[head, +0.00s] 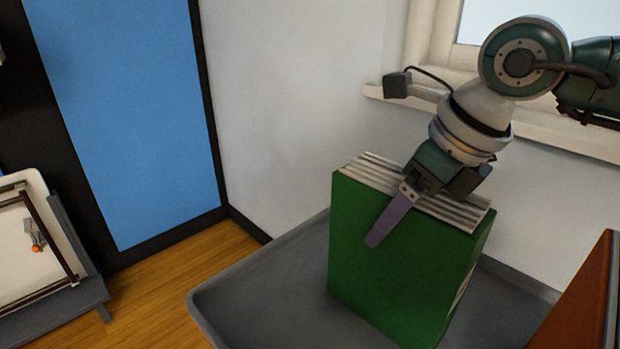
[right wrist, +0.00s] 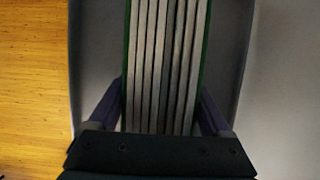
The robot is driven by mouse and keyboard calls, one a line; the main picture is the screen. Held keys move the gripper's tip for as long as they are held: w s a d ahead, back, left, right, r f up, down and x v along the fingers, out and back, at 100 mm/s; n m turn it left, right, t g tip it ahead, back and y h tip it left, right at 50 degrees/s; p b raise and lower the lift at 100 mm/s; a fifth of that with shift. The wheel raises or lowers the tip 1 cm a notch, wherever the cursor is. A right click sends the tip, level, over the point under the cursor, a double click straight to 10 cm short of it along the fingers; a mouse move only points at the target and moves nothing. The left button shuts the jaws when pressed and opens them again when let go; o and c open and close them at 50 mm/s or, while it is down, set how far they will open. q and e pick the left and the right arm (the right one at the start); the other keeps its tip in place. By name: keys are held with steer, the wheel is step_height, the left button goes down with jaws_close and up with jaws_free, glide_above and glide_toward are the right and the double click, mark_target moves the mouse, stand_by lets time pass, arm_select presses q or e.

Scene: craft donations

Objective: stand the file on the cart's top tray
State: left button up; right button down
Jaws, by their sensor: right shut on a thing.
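The file (head: 400,255) is a green box-like binder with pale page edges along its top. It is upright at the grey top tray (head: 215,305) of the cart; I cannot tell whether its hidden lower edge touches the tray. My right gripper (head: 400,210) comes from above and is shut on the file, one purple finger flat on its green front side. In the right wrist view, the page edges of the file (right wrist: 165,60) lie between both fingers, with the tray (right wrist: 228,75) beneath. My left gripper is not in view.
A reddish-brown object (head: 590,300) stands at the right edge, near the tray. A low grey piece with a white panel (head: 30,250) is at the left. A blue panel (head: 130,110), white wall and window sill (head: 545,125) are behind. The tray's left part is clear.

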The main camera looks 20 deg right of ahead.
steer(key=shift+f, duration=0.1)
jaws_free()
steer(key=v, duration=1.2)
